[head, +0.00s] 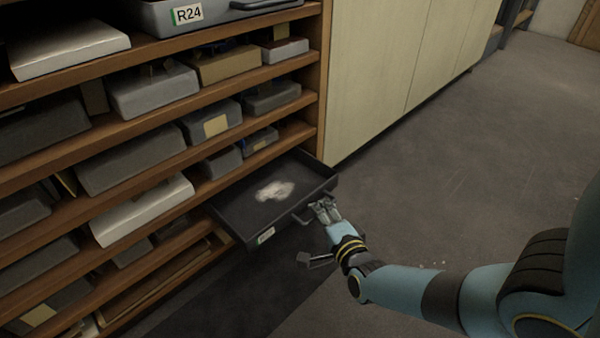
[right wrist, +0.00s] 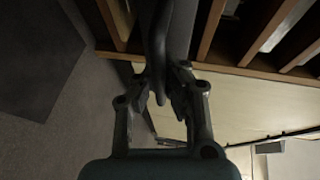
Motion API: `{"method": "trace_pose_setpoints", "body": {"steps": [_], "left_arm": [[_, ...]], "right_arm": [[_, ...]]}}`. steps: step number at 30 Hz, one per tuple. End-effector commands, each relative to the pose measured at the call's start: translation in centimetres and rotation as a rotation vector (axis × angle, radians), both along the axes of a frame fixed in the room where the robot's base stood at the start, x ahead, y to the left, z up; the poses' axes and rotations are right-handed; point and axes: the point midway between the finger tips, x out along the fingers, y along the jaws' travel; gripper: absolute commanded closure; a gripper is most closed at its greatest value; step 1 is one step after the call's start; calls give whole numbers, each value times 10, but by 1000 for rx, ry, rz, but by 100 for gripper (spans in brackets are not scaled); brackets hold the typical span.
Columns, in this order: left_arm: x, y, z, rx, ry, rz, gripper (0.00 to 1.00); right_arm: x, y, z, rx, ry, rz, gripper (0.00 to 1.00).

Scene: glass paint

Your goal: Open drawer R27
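A dark, shallow drawer (head: 240,205) is pulled well out of the lower right part of the wooden shelf unit in the head view. A pale, whitish patch (head: 275,190) lies on its floor. A small label (head: 265,236) is on its front, too small to read. My right gripper (head: 322,208) is at the drawer's front handle (head: 302,217). In the right wrist view the dark handle (right wrist: 157,55) runs between the gripper's fingers (right wrist: 160,98), which appear closed on it. My left gripper is not in view.
The shelf unit (head: 160,128) holds several grey, white and tan boxes. A grey drawer labelled R24 (head: 215,12) is at the top. A pale cabinet (head: 385,60) stands right of the shelves. The floor (head: 430,190) to the right is mostly clear.

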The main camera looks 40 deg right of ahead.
Motion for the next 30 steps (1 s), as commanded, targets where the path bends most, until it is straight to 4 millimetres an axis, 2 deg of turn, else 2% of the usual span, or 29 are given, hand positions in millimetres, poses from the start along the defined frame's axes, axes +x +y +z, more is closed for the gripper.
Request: {"method": "trace_pose_setpoints", "body": {"steps": [1,6,12,18,29,30], "left_arm": [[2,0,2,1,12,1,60],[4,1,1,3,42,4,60],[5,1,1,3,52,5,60],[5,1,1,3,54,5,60],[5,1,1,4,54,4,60],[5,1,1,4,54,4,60]], "right_arm": [[-18,-1,-1,5,7,-1,100],[-60,-4,-2,5,8,-1,100],[-91,-6,-3,4,7,-1,100],[-104,-7,-2,5,6,-1,100],[-105,-7,-3,5,7,-1,100],[-105,-7,-3,5,7,-1,91]]}}
